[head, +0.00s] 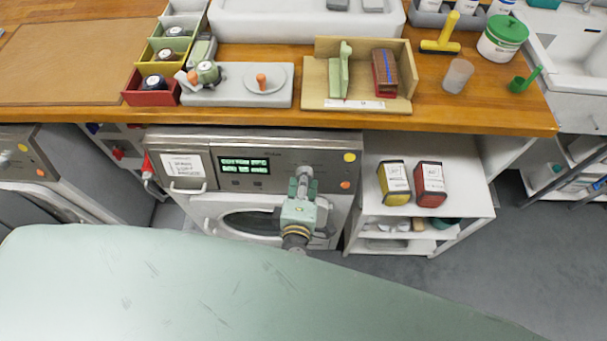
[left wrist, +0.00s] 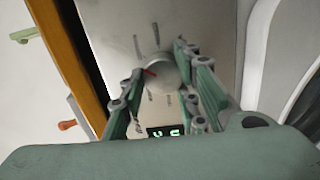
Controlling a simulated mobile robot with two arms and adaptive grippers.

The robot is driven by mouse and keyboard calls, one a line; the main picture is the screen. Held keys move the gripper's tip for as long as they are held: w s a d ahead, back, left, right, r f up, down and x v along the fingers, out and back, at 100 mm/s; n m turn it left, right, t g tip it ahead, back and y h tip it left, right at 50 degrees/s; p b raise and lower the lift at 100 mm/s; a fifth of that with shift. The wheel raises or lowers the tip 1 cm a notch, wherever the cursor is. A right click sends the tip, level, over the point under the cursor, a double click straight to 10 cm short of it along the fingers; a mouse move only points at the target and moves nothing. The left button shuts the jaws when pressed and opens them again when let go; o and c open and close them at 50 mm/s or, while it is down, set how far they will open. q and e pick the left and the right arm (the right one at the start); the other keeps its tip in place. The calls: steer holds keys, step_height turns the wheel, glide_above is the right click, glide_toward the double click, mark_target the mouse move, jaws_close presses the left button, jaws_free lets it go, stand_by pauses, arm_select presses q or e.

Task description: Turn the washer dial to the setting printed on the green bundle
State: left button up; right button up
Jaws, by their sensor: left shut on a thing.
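The washer (head: 330,145) stands under the wooden counter, with its door below the control panel. My left gripper (head: 303,182) is at the right part of that panel, shut on the washer dial. In the left wrist view the round grey dial (left wrist: 168,70) sits between the two fingers of my left gripper (left wrist: 167,88). A red mark on the dial points to the left in that view, among small printed labels too blurred to read. The lit green display (head: 244,173) is not clearly legible. I cannot make out a green bundle with printing. My right gripper is not in view.
The counter (head: 450,115) runs above the washer, holding colored bins, a wooden rack (head: 375,104) and a green-lidded tub (head: 498,45). A white shelf unit (head: 455,175) to the right bears a yellow box (head: 394,183) and a red box (head: 430,184). Another washer stands left.

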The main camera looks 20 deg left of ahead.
arm_select(q)
steer(key=shift+w+r+m+p, duration=0.35)
steer(key=shift+r+m+p, duration=0.15)
steer(key=shift+m, duration=0.1)
steer(key=o, duration=0.9)
steer(key=shift+o, duration=0.6)
steer(key=shift+s+f, duration=0.15)
steer(key=shift+f, duration=0.15)
steer(key=v, duration=1.2)
